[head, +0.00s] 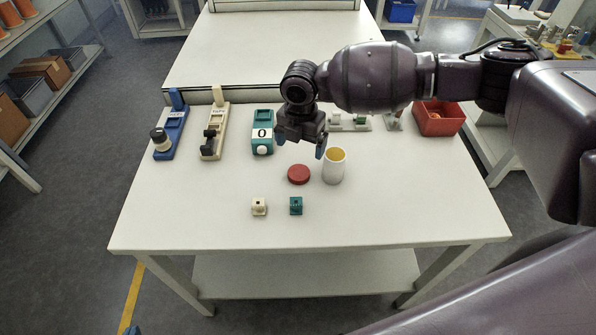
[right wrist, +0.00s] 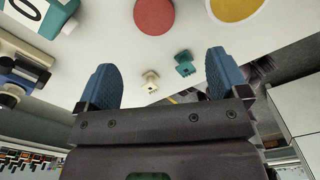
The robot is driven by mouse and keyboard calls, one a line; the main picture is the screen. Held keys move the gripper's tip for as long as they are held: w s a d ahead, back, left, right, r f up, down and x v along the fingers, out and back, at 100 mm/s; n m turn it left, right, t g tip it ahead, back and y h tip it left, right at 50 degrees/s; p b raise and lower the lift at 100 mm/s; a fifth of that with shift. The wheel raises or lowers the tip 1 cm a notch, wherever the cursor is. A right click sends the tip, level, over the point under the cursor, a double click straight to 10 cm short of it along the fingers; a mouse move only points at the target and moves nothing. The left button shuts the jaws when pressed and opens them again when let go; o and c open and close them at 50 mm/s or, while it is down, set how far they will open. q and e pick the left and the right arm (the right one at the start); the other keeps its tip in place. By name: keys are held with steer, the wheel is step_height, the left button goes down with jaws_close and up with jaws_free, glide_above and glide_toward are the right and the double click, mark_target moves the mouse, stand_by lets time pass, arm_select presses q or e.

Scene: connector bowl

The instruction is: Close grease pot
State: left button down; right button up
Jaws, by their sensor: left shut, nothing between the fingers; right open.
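The grease pot (head: 333,170) is a white upright cylinder with an open top and yellow inside, on the table. Its yellow top also shows in the right wrist view (right wrist: 236,6). A round red lid (head: 299,174) lies flat on the table just left of the pot, apart from it; it shows in the right wrist view (right wrist: 154,14) too. My right gripper (head: 301,143) is open and empty above and behind the lid, fingers pointing down. Only a blue tip of my left gripper (head: 130,330) shows at the bottom left edge, away from the table; it is shut and empty.
A cream block (head: 259,206) and a teal block (head: 296,206) stand in front of the lid. A teal device marked 0 (head: 263,133), a cream holder (head: 215,132) and a blue holder (head: 171,135) stand left. A red bin (head: 439,119) is back right. The table's front is clear.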

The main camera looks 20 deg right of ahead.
glide_above(299, 172)
steer(key=f, duration=0.3)
steer(key=s+f, duration=0.1)
steer(key=f, duration=0.1)
steer(key=shift+f+b, duration=0.15)
steer(key=shift+b, duration=0.15)
steer(key=shift+w+f, duration=0.1)
steer(key=shift+f, duration=0.1)
steer(key=f, duration=0.4)
steer(key=shift+w+f, duration=0.2)
steer(key=shift+w, duration=0.15)
steer(key=shift+f, duration=0.4)
steer(key=c, duration=1.1)
